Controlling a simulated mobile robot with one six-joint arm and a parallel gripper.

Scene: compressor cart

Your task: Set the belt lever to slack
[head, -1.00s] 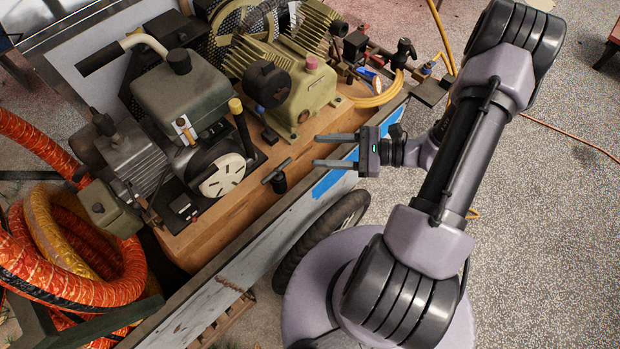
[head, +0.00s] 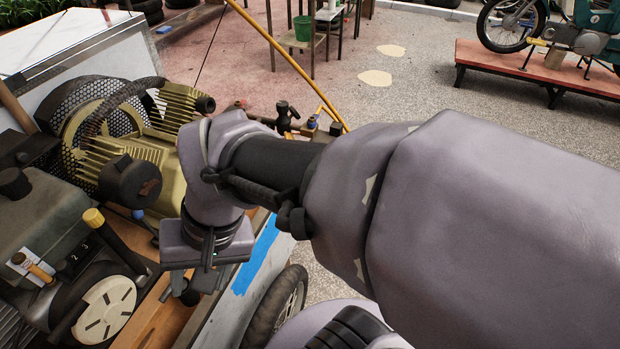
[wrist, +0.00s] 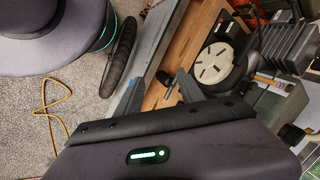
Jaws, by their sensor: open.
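A black lever with a yellow cap (head: 93,217) stands on the cart between the engine and the compressor in the head view; it looks like the belt lever, but no marking confirms this. It leans towards the upper left of the picture. My gripper (head: 178,290) points down over the cart's near edge, to the right of this lever and apart from it. In the wrist view, my gripper (wrist: 160,90) has its two fingers spread, with nothing held. A small black T-handle (wrist: 167,82) shows between and beyond the fingers. In the head view my gripper partly hides it.
The engine (head: 45,225) with its pale round starter cover (head: 104,308) lies left of my gripper. The olive compressor (head: 140,165) stands behind. A cart wheel (head: 277,308) is at the near side. The floor right of the cart is open.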

